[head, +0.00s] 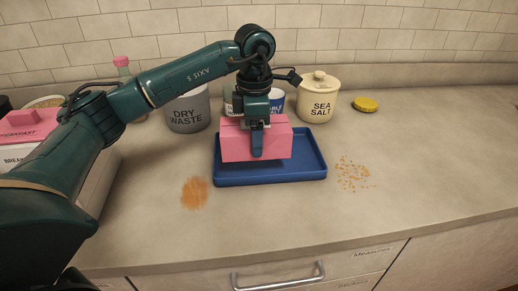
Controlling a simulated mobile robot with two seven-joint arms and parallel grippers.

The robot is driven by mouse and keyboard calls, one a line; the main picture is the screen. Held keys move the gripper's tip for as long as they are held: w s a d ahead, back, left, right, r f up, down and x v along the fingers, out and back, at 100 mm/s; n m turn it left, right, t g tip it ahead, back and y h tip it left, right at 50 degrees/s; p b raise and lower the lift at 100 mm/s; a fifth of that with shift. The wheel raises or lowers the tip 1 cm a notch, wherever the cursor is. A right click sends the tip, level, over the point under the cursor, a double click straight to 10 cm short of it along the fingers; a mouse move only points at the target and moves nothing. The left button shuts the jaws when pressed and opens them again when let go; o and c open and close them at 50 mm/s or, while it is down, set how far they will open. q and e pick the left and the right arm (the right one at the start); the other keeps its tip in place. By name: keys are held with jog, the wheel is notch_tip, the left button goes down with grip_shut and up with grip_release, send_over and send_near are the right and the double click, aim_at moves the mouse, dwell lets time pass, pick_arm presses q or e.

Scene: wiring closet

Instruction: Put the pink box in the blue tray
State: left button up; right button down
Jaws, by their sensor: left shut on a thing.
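The pink box (235,146) is a plain block at the middle of the counter. It is over the blue tray (308,172), whose right side and front rim show around it. My left gripper (257,143) comes down from above and is shut on the pink box. One finger lies against the box's front face. I cannot tell whether the box touches the tray floor or hangs a little above it. The box hides the tray's back left part. My right gripper is not in view.
Behind the tray stand a grey dry waste bin (186,112), a partly hidden blue-lettered container (277,101) and a cream sea salt jar (318,99). A yellow lid (365,104) lies right. Orange powder (195,192) and crumbs (352,175) flank the tray. The right counter is mostly clear.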

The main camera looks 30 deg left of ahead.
pick_arm(q)
jog(key=shift+f, duration=2.6)
jog(key=o, duration=0.8)
jog(key=shift+c, duration=0.2)
jog(key=shift+r, duration=0.1)
notch_tip(320, 180, up, 12)
jog(key=shift+r, duration=0.1)
